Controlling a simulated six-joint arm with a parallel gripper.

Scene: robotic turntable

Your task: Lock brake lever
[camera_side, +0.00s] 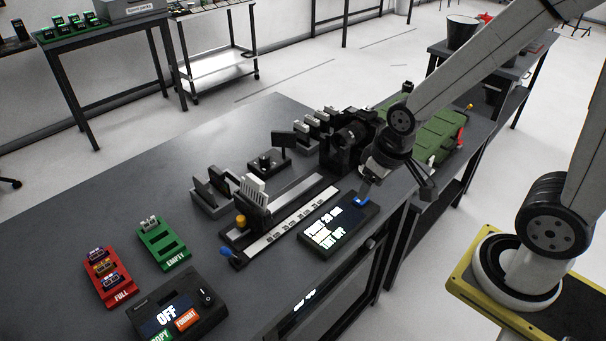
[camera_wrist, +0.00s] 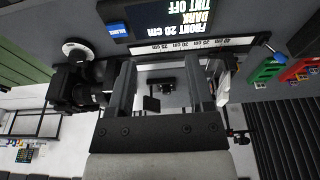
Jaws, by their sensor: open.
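I cannot tell for certain which part is the brake lever. A lever with a blue knob (camera_side: 226,252) stands at the near left end of the ruled rail (camera_side: 290,226); a blue tip (camera_wrist: 280,30) also shows at the right in the wrist view. My gripper (camera_side: 397,192) is above the right edge of the bench, beyond the display panel and well to the right of the blue knob. In the wrist view my gripper (camera_wrist: 160,72) has its two fingers spread apart with nothing between them.
The lit display panel (camera_side: 338,228) lies beside the rail. A black device (camera_side: 345,145) stands at the rail's far end, close to my gripper. A red tray (camera_side: 107,276), a green tray (camera_side: 163,243) and an OFF box (camera_side: 177,304) are at the near left.

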